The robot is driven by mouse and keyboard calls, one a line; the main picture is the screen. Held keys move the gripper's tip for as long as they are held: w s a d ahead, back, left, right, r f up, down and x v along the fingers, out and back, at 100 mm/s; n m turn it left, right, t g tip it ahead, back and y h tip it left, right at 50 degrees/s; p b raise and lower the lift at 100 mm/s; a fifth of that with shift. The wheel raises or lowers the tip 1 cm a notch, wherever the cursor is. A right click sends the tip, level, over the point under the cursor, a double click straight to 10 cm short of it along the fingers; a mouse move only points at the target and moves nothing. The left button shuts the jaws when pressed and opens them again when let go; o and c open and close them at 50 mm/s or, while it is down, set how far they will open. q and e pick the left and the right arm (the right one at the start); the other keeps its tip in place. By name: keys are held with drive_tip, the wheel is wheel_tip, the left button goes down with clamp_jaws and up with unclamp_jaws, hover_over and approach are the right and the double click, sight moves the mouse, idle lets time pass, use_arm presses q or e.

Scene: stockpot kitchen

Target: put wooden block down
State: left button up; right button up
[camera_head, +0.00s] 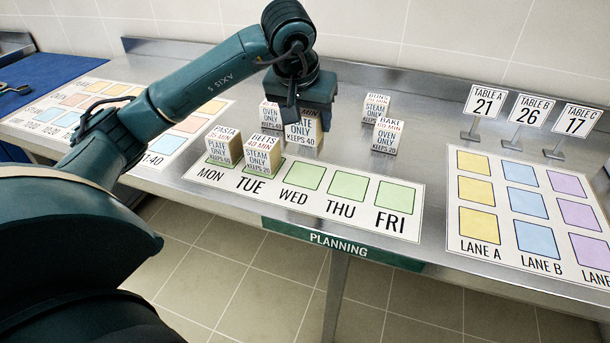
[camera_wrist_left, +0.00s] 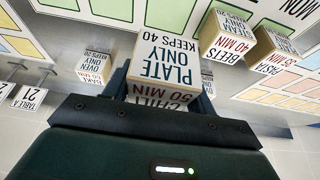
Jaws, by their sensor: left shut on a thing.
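My left gripper (camera_head: 301,112) is shut on a wooden block (camera_head: 304,133) marked PLATE ONLY, KEEPS 40. In the left wrist view this block (camera_wrist_left: 168,65) also reads CHILI 50 MIN and sits between the fingers. The gripper is behind the planning board (camera_head: 302,202), near its far edge; I cannot tell whether the block touches the counter. The pasta block (camera_head: 224,147) stands on the MON square and the beets block (camera_head: 263,154) on the TUE square. The WED (camera_head: 304,176), THU (camera_head: 347,186) and FRI (camera_head: 396,195) squares are bare. My right gripper is not in view.
The bake block (camera_head: 386,137) and another block (camera_head: 375,108) stand behind the board at right. An oven-only block (camera_head: 270,115) stands left of the held one. Table signs (camera_head: 531,112) and a lane board (camera_head: 490,242) lie to the right. A schedule sheet (camera_head: 207,122) is at left.

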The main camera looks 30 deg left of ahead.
sight(300, 134)
use_arm(q)
wheel_tip(300, 134, down, 10)
drive_tip(key=shift+r, duration=0.25)
drive_tip(key=shift+f, duration=0.15)
drive_tip(key=o, duration=1.1)
drive_tip(key=shift+c, duration=0.2)
drive_tip(key=shift+r, duration=0.3)
drive_tip(key=v, duration=1.1)
drive_tip(key=shift+s+r, duration=0.2)
drive_tip(key=shift+r, duration=0.2)
